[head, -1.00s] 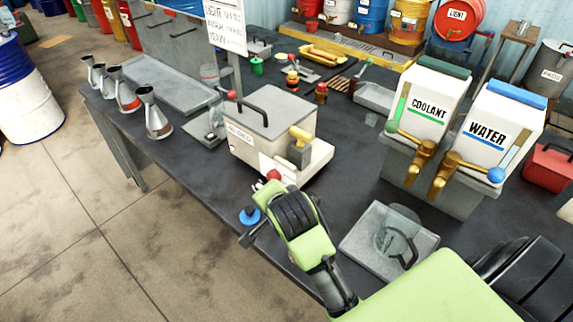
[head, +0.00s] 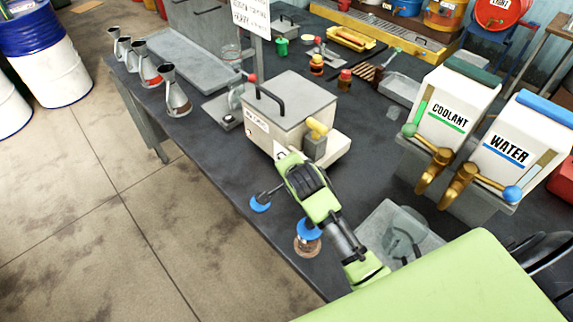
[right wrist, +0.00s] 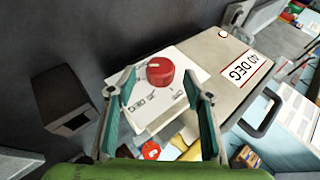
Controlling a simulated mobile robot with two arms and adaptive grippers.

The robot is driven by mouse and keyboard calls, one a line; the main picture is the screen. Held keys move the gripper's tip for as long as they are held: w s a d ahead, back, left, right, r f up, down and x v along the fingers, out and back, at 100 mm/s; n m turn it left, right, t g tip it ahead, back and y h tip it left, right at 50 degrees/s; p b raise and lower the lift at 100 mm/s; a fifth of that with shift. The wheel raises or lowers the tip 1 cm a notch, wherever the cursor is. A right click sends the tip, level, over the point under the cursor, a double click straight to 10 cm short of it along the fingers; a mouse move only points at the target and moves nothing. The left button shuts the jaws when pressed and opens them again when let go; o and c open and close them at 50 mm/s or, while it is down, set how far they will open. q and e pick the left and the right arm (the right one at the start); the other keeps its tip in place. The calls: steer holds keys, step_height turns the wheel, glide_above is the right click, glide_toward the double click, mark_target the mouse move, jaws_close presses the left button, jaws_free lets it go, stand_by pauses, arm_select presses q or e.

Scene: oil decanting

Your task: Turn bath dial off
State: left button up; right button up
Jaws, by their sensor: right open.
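The bath is a pale grey box (head: 290,97) with a black lid handle, on the dark bench in the head view. Its red dial (right wrist: 160,70) sits on a white panel (right wrist: 183,62) with printed marks in the right wrist view. In the head view my arm hides the dial. My right gripper (right wrist: 158,88) is open, its teal fingers at the left and right of the dial in the picture. The dial appears beyond the fingertips; I cannot tell whether they touch it. The bath also carries a "40 DEG" label (right wrist: 243,68). My left gripper is out of view.
Coolant (head: 449,108) and water (head: 507,140) dispensers stand to the right. Several metal funnels (head: 175,95) line the left bench edge. A yellow-handled tap (head: 318,128) is on the bath, close to my arm. A clear jug (head: 403,235) is partly hidden behind my arm.

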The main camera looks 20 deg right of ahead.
steer(key=shift+x, duration=1.2)
steer(key=shift+a, duration=0.1)
steer(key=c, duration=1.1)
steer(key=shift+w+a+g, duration=0.1)
steer(key=shift+g, duration=0.2)
steer(key=g, duration=0.2)
steer(key=n+g+h, duration=0.1)
steer(key=shift+w+a+r, duration=0.1)
steer(key=shift+w+r, duration=0.05)
steer(key=shift+w, duration=0.1)
steer(key=shift+w+n+g+h, duration=0.1)
steer(key=shift+n+g+h, duration=0.25)
steer(key=shift+g, duration=0.95)
